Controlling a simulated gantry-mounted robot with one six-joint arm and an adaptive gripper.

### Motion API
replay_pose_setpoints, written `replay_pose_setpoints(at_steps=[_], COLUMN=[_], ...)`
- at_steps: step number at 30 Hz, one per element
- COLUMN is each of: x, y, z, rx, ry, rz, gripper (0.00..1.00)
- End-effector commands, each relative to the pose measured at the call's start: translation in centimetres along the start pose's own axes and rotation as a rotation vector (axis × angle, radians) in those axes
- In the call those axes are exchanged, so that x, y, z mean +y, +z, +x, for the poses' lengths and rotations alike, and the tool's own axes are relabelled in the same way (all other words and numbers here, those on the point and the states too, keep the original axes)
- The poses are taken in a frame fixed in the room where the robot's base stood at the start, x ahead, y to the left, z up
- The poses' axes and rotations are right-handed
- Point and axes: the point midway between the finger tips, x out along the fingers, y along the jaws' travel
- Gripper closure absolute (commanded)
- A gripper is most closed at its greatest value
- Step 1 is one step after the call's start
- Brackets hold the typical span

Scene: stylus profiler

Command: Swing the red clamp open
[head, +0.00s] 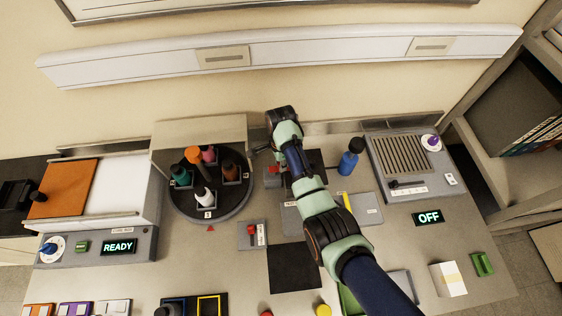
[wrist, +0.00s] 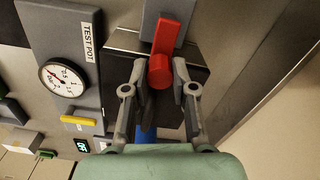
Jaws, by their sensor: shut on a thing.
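The red clamp (wrist: 172,35) shows in the wrist view as a red lever with a round knob at its near end, mounted on a grey block. My gripper (wrist: 160,72) has one finger on each side of the knob and is shut on it. In the head view, a small red part (head: 273,169) shows beside my arm, right of the round carousel. My arm hides much of the area around it, and the fingers are hard to make out there.
A grey panel marked TEST POT with a dial gauge (wrist: 64,78) lies left of the clamp in the wrist view. The head view shows the dark carousel (head: 208,215) with bottles, a blue bottle (head: 349,160) and a ribbed grey unit (head: 402,155). A black mat (head: 293,268) lies clear in front.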

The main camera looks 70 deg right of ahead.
Motion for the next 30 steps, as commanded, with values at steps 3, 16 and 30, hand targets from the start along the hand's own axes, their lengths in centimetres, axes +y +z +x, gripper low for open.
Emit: replay_pose_setpoints(at_steps=[3, 16, 30], x=[0.0, -0.5, -1.9], y=[0.0, -0.1, 0.1], z=[0.0, -0.2, -0.1], rx=[0.0, 0.0, 0.0], ry=[0.001, 0.001, 0.0], rz=[-0.001, -0.144, -0.57], gripper=[1.0, 1.0, 1.0])
